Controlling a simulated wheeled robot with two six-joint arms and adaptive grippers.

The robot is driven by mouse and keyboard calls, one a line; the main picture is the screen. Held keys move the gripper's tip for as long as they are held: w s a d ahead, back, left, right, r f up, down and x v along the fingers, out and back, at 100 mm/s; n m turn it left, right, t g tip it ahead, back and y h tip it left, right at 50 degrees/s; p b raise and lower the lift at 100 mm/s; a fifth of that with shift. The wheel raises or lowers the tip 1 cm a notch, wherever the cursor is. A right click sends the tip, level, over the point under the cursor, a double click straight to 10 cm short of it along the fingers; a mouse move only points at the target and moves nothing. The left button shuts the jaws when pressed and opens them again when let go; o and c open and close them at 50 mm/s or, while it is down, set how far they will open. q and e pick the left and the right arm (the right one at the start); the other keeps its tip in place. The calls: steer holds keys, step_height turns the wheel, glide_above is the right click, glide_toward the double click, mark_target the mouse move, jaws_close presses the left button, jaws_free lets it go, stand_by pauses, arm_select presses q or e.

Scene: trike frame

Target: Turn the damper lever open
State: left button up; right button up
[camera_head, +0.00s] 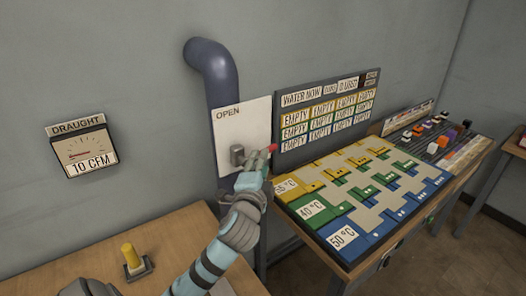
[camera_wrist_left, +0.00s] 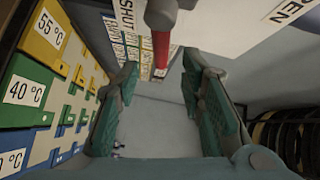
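The damper lever has a grey hub (camera_head: 237,155) on a white plate (camera_head: 240,125) marked OPEN at its top, in front of a dark duct pipe. Its red tip (camera_head: 272,148) points to the right in the head view. In the left wrist view the red tip (camera_wrist_left: 160,52) hangs down from the hub, towards the SHUT label (camera_wrist_left: 127,15). My left gripper (camera_head: 258,163) is at the lever, partly hiding it. In the wrist view its fingers (camera_wrist_left: 163,85) are apart, one each side of the lever's line; contact is not visible.
A draught gauge (camera_head: 83,145) on the wall reads 10 CFM. A sloped board with coloured temperature rows (camera_head: 355,190) and a sign panel (camera_head: 325,110) stand close right of the lever. A wooden table (camera_head: 170,235) with a yellow-handled fixture (camera_head: 132,258) is at the lower left.

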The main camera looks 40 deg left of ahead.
arm_select(q)
steer(key=x, duration=0.5)
steer(key=shift+w+a, duration=0.25)
steer(key=shift+a, duration=0.05)
steer(key=shift+w+a, duration=0.2)
steer(key=shift+w, duration=0.4)
steer(key=shift+c, duration=0.5)
jaws_close()
